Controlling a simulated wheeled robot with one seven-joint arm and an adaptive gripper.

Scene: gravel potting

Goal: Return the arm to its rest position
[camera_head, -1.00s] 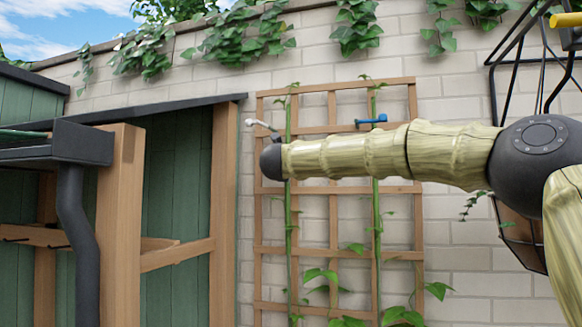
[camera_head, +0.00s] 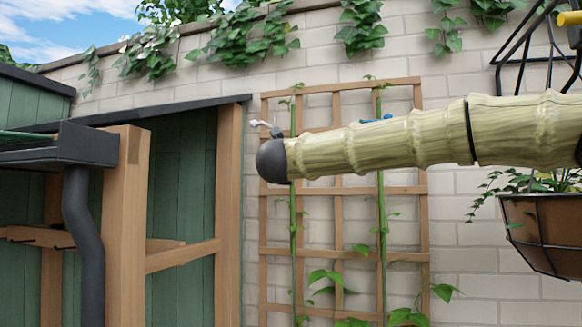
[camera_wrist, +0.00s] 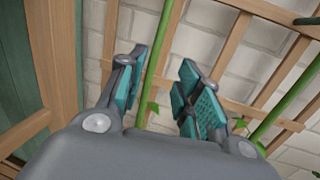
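My arm, with a pale bamboo-like surface, reaches in from the right edge in the head view and runs nearly level leftward, ending in a dark rounded joint. My gripper (camera_wrist: 163,62) does not show in the head view. Behind the fingers are the wooden trellis (camera_wrist: 272,95) and green stems, which also show in the head view, where the trellis (camera_head: 338,225) stands against the wall.
A wooden post (camera_head: 122,225) and dark drainpipe (camera_head: 80,245) stand at left beside a green shed (camera_head: 185,190). A planter in a wire holder (camera_head: 545,230) hangs at right. A white clip (camera_head: 260,123) and a mostly hidden blue clip (camera_head: 378,120) are at the trellis.

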